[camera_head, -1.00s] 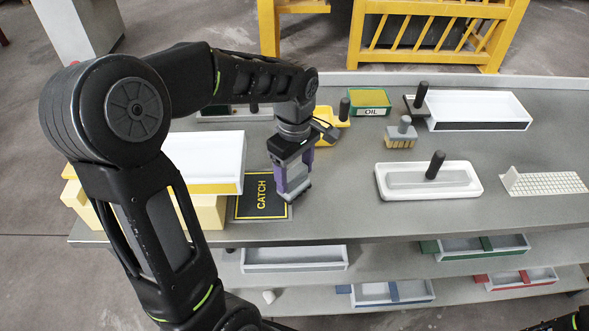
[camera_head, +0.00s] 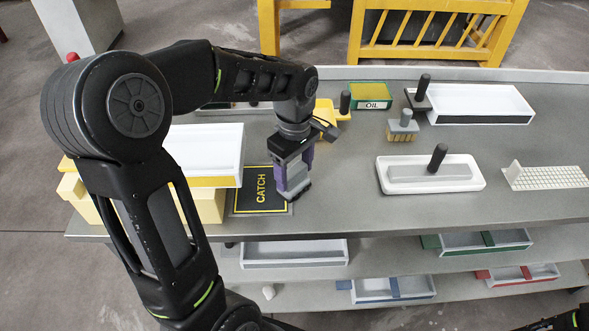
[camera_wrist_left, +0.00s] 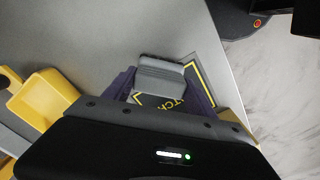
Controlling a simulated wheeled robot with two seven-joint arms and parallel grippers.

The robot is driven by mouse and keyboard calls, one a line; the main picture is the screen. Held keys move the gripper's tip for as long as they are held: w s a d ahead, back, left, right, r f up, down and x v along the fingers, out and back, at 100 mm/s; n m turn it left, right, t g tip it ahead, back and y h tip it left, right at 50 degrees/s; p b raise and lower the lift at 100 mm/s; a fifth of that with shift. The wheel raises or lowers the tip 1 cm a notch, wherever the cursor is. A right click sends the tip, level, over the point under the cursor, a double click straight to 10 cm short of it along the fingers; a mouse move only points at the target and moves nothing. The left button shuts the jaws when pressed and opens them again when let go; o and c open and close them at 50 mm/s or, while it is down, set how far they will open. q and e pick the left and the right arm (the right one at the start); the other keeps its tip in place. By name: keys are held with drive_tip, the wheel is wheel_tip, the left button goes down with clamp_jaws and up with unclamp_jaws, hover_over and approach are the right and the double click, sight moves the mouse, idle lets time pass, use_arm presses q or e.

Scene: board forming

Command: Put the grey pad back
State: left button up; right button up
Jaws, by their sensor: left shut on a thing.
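My left gripper (camera_head: 294,184) is shut on a grey pad (camera_wrist_left: 160,76), a small ribbed block between its purple fingers in the left wrist view. In the head view the held pad (camera_head: 293,188) is partly covered by the fingers. It is over or beside the right edge of the black CATCH mat (camera_head: 257,204) with a yellow border; I cannot tell whether it touches the surface. A white dish (camera_head: 473,183) with a grey inside and a black knob stands to the right. My right gripper is out of view.
A white tray (camera_head: 210,150) on yellow blocks stands left of the mat. A yellow scoop (camera_head: 325,108), a green OIL box (camera_head: 371,96), a brush (camera_head: 403,125) and a white tray (camera_head: 480,104) stand behind. Bare tabletop lies between mat and dish.

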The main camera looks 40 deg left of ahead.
use_arm(q)
drive_tip(key=shift+f, duration=0.1)
drive_tip(key=o, duration=1.8)
drive_tip(key=shift+o, duration=0.3)
drive_tip(key=shift+o, duration=0.7)
wheel_tip(320, 180, up, 8)
drive_tip(key=shift+f, duration=0.1)
